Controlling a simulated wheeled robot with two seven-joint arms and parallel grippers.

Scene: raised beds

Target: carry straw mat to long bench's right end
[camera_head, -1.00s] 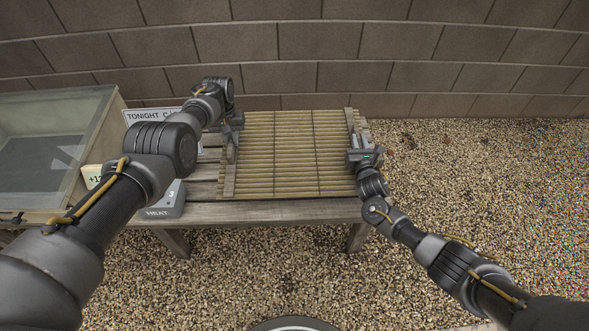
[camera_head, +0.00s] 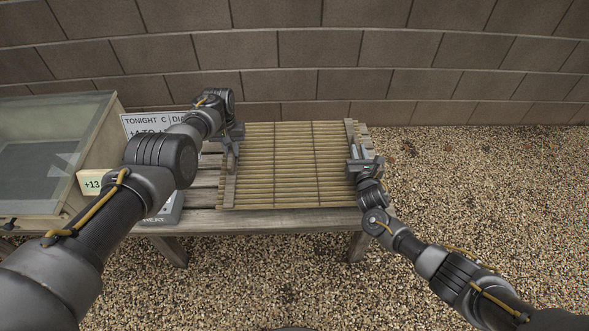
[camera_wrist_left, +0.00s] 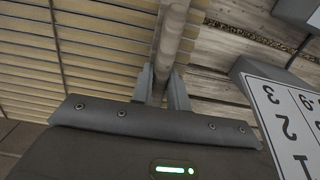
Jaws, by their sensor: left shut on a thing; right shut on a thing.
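The straw mat (camera_head: 290,165) is a slatted tan mat with a wooden bar along its left and right sides. It is over the right end of the long wooden bench (camera_head: 270,222). In the head view I cannot tell whether it rests on the bench or hangs just above. My left gripper (camera_head: 233,140) is shut on the mat's left bar; the left wrist view shows its fingers (camera_wrist_left: 163,88) on either side of that bar. My right gripper (camera_head: 358,162) is shut on the mat's right bar.
A glass-topped cold frame (camera_head: 50,140) stands at the left. A sign (camera_head: 150,122), a small card reading +13 (camera_head: 90,183) and a grey box marked HEAT (camera_head: 163,217) are left of the mat, partly hidden by my left arm. A block wall rises behind; open gravel lies right and front.

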